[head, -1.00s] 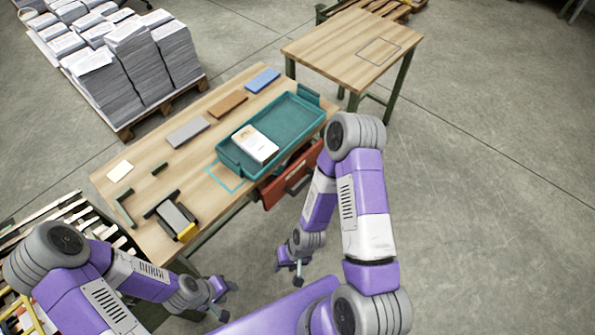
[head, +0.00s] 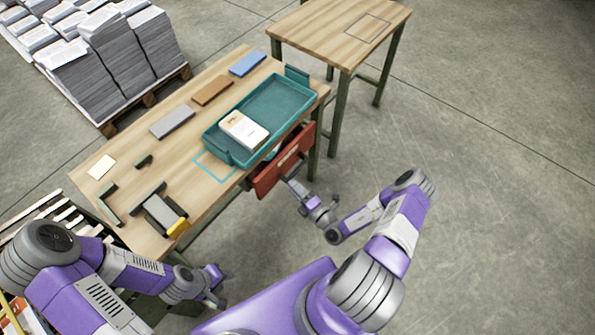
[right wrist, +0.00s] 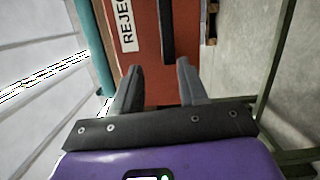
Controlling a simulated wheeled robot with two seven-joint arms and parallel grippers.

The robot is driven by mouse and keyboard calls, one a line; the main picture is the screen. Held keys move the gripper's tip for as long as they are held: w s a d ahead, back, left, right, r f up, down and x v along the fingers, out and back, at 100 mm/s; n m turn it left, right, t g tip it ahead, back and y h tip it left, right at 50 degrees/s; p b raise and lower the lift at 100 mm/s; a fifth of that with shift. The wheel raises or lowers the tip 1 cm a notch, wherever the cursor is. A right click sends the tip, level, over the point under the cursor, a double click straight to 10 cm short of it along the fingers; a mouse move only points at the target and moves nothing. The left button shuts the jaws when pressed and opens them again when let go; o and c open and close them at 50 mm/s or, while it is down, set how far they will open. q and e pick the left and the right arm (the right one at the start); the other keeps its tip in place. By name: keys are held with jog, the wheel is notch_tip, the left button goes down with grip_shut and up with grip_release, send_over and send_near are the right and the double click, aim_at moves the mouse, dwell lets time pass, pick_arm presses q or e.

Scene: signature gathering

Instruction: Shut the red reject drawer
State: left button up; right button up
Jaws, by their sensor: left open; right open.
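The red reject drawer (head: 266,184) stands partly pulled out below the front edge of the wooden table (head: 150,98). Its red front, dark bar handle (right wrist: 166,30) and white label reading "REJEC" (right wrist: 127,22) show close ahead in the right wrist view. My right gripper (head: 316,204) is open and empty just in front of the drawer. In the right wrist view its two fingers (right wrist: 160,76) point at the red front, with the handle beyond them; I cannot tell whether they touch it. My left gripper (head: 216,282) is open and empty, low in front of the table's near end.
A teal tray (head: 211,141) with a white paper stack (head: 243,130) sits on the table above the drawer. A black and yellow device (head: 163,212) stands near the table's near end. A second table (head: 330,35) stands behind. The floor to the right is clear.

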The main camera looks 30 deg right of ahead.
aim_at(299, 171)
jog(key=w+d+m+h, duration=0.1)
jog(key=w, duration=0.1)
jog(key=w+d+m+h+b, duration=0.1)
jog(key=w+d, duration=0.1)
jog(key=w, duration=0.1)
jog(key=w+d+f+m+h+b, duration=0.1)
jog(key=w, duration=0.1)
jog(key=shift+w+d+h, duration=0.15)
jog(key=shift+d+h, duration=0.2)
jog(key=shift+h, duration=0.05)
grip_shut()
